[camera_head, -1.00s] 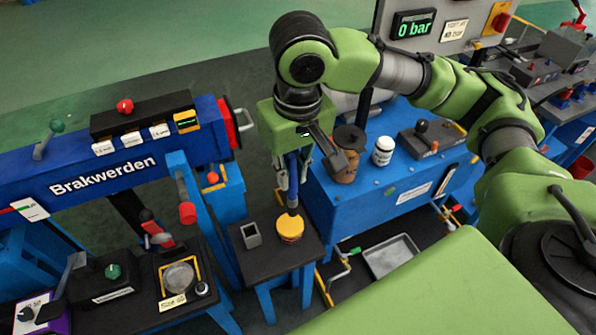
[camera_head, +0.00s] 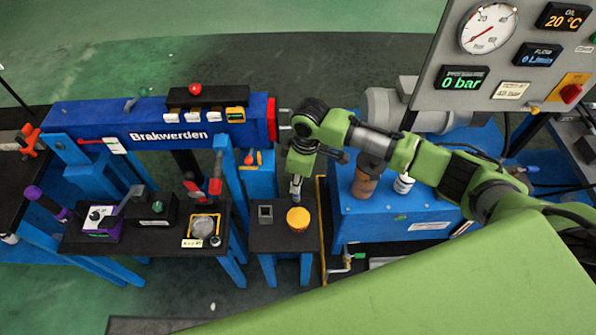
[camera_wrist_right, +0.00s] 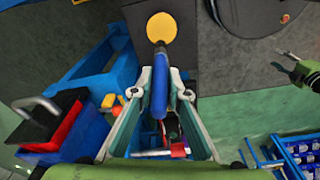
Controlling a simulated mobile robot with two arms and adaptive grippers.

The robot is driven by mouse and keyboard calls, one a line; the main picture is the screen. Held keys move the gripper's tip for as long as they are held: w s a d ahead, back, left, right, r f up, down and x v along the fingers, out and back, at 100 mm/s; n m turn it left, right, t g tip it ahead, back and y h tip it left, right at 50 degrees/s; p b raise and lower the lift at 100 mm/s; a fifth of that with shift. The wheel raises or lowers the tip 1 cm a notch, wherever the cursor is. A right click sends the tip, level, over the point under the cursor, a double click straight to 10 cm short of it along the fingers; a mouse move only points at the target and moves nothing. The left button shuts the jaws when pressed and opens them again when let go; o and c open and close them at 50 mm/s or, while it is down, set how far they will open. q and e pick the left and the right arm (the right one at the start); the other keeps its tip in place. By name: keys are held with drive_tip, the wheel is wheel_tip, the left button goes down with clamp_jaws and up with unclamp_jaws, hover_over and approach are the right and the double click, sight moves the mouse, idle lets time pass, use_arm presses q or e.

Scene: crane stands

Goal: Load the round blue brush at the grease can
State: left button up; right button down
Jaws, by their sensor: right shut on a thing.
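The round blue brush (camera_wrist_right: 160,85) is in my right gripper (camera_wrist_right: 158,105), which is shut on it in the wrist view. In the head view the brush (camera_head: 296,187) hangs below my right gripper (camera_head: 299,172), tip down. The grease can (camera_head: 298,219), round with a yellow-orange top, stands on a small dark table. The brush tip is close to the can's edge in the head view. In the wrist view it points at the can (camera_wrist_right: 161,28); I cannot tell whether they touch. A green and black gripper (camera_wrist_right: 288,65), apparently my left, is at the right edge there, its fingers apart.
A grey square holder (camera_head: 265,213) stands beside the can on the small table (camera_head: 283,240). The blue press (camera_head: 90,130) is at the left. A brown jar (camera_head: 364,185) and a white jar (camera_head: 403,184) stand on the blue bench (camera_head: 355,222) at the right.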

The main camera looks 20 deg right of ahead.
sight(299, 197)
drive_tip(key=shift+s+d+f+n, duration=0.2)
drive_tip(key=shift+f+n, duration=0.1)
drive_tip(key=shift+f, duration=0.25)
drive_tip(key=shift+f+b, duration=0.3)
drive_tip(key=shift+f, duration=0.15)
drive_tip(key=shift+f+b, duration=0.3)
drive_tip(key=shift+b, duration=0.05)
wheel_tip(299, 197, down, 4)
drive_tip(key=b, duration=0.4)
drive_tip(key=shift+b, duration=0.35)
use_arm(q)
wheel_tip(299, 197, down, 6)
drive_tip(key=s+d, duration=0.1)
drive_tip(key=shift+s+b, duration=0.15)
drive_tip(key=shift+b, duration=0.25)
use_arm(e)
drive_tip(key=shift+f, duration=0.3)
use_arm(q)
drive_tip(key=shift+d+f, duration=0.15)
drive_tip(key=shift+f, duration=0.15)
use_arm(e)
drive_tip(key=shift+f, duration=0.5)
use_arm(q)
drive_tip(key=shift+r, duration=0.35)
use_arm(e)
drive_tip(key=shift+s+f, duration=0.1)
drive_tip(key=shift+s, duration=0.05)
use_arm(q)
drive_tip(key=shift+r, duration=0.1)
